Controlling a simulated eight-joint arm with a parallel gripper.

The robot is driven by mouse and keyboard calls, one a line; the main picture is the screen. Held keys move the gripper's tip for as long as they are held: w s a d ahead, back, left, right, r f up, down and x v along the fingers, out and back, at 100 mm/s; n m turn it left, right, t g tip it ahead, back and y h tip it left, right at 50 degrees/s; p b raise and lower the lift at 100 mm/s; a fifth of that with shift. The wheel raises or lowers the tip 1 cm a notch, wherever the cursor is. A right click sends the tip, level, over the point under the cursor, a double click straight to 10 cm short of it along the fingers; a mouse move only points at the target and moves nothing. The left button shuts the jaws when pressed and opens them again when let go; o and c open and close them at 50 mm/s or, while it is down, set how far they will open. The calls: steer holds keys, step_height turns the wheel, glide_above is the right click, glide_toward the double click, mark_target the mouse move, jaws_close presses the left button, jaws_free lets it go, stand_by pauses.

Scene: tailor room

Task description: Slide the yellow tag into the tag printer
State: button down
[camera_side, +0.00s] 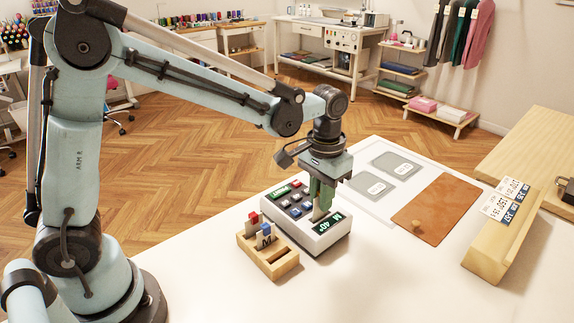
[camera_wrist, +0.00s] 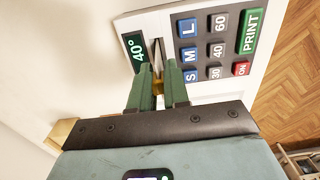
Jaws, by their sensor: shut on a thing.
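The tag printer (camera_side: 323,240) is a white box with a sloped key panel and a green display reading "M 40°". It also fills the top of the wrist view (camera_wrist: 178,22), with S, M, L, number, PRINT and ON keys. My gripper (camera_side: 321,200) points down over the printer's front part, beside the display. In the wrist view its green fingers (camera_wrist: 158,80) are closed around the yellow tag (camera_wrist: 157,88), of which only a small piece shows. A dark slot lies just beyond the fingertips. I cannot tell how far the tag's lower edge is in it.
A wooden rack (camera_side: 285,267) holding red-topped and blue-topped tags stands just left of the printer. Behind it lie a white board with grey cards (camera_side: 371,184) and a brown leather mat (camera_side: 437,207). A wooden block (camera_side: 489,259) with printed labels is at right. The front table is clear.

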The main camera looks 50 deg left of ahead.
steer(key=shift+f, duration=1.25)
steer(key=c, duration=1)
jaws_free()
steer(key=shift+c, duration=0.2)
step_height(320, 180, up, 12)
steer(key=shift+s+a+f+t, duration=0.65)
steer(key=shift+s+a+t, duration=0.6)
steer(key=shift+s, duration=0.65)
steer(key=shift+s+a+f+t, duration=0.65)
steer(key=shift+s+a+t, duration=0.55)
steer(key=shift+s, duration=0.7)
steer(key=shift+s+a+f+t, duration=0.65)
steer(key=shift+s+a+t, duration=0.6)
steer(key=shift+s, duration=0.65)
